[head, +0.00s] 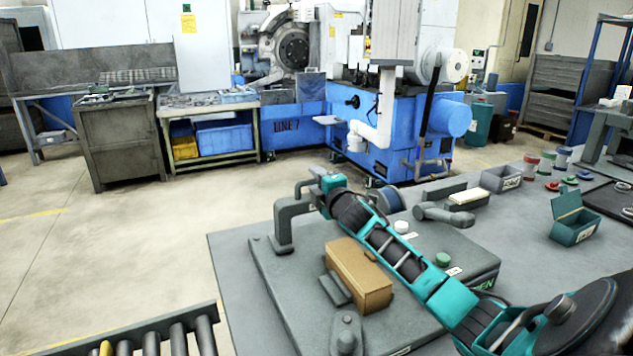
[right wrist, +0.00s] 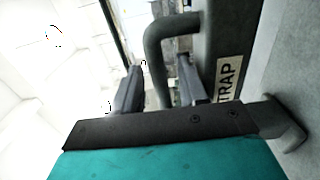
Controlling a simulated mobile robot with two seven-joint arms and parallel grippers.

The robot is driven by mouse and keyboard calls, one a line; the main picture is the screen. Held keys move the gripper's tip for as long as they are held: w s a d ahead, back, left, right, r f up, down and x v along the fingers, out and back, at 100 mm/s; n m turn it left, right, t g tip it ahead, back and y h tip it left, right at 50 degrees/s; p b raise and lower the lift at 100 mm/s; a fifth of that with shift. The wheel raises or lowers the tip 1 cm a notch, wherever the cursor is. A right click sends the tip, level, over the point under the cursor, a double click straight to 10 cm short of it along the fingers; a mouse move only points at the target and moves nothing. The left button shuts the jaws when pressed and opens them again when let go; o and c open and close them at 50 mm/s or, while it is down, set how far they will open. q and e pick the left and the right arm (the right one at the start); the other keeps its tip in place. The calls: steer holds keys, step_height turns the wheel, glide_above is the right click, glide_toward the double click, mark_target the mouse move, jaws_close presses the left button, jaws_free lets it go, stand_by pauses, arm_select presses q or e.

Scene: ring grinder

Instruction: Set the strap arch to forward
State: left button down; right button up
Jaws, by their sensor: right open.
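The strap arch (head: 288,215) is a dark grey bent bar standing at the far left corner of a grey fixture plate (head: 268,262). In the right wrist view the arch (right wrist: 160,40) bends over beside a grey block with a label (right wrist: 228,82) reading "TRAP", its start hidden. My right gripper (head: 308,188) is at the top of the arch, its fingers open. In the right wrist view the open gripper (right wrist: 160,88) has one finger on each side of the arch's bar; I cannot tell whether they touch it. My left gripper is not in view.
A brown box (head: 362,278) sits on the plate below my right arm. A grey knobbed part (head: 346,332) stands near the front. A roller conveyor (head: 180,338) is at lower left.

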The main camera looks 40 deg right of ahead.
steer(key=shift+w, duration=0.15)
jaws_close()
stand_by(0.4)
